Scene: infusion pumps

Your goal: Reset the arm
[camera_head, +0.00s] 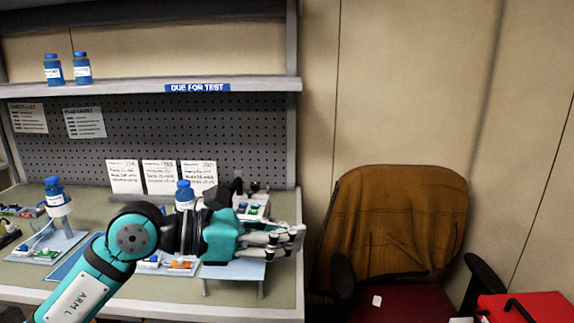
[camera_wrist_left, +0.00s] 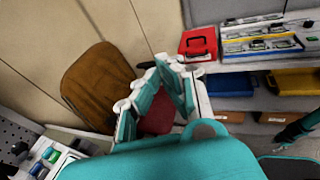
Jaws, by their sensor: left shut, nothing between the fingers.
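My left arm reaches in from the left in the head view, and its gripper (camera_head: 293,240) is over the right end of the bench (camera_head: 285,292). The gripper points right, toward the chair. It is shut and empty; its fingers meet at the tips in the left wrist view (camera_wrist_left: 158,68). My right gripper is not seen in the head view.
Blue-capped bottles stand on the shelf (camera_head: 240,84) and bench, one bottle (camera_head: 185,196) just behind my arm. A small platform (camera_head: 232,270) lies below the gripper. A brown chair (camera_head: 395,220) and a red box (camera_head: 535,308) stand right; the red box also shows in the wrist view (camera_wrist_left: 198,43).

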